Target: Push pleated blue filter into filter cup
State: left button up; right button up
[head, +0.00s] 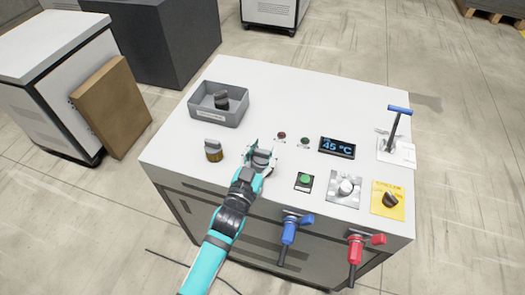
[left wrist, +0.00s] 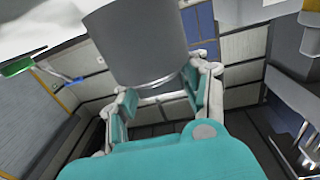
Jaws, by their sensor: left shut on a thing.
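My left gripper (head: 260,160) is over the near middle of the white worktop. Its teal fingers are shut on a grey cylinder (head: 261,156), which also fills the upper middle of the left wrist view (left wrist: 140,40). I cannot tell whether this cylinder is the filter cup or touches the worktop. To its left stands a brownish-gold cylinder with a grey top (head: 213,151), apart from the gripper. Another dark grey piece (head: 221,99) sits in a grey bin (head: 205,117). I see no clearly blue pleated filter. My right gripper is out of view.
Right of my gripper are a green button (head: 304,180), a silver knob plate (head: 345,188), a yellow switch plate (head: 383,207) and a 45 °C display (head: 337,147). A blue-handled lever (head: 395,125) stands far right. Blue (head: 289,230) and red (head: 355,248) valves project at the front.

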pick_arm(q)
jog(key=shift+s+f, duration=0.1)
jog(key=shift+f, duration=0.4)
jog(key=o, duration=1.3)
jog(key=shift+d, duration=0.1)
jog(key=shift+s+f, duration=0.1)
jog(key=shift+s, duration=0.05)
jog(key=shift+s+a, duration=0.3)
jog(key=v, duration=0.7)
jog(key=r+v, duration=0.1)
jog(key=v, duration=0.3)
jog(key=shift+d, duration=0.15)
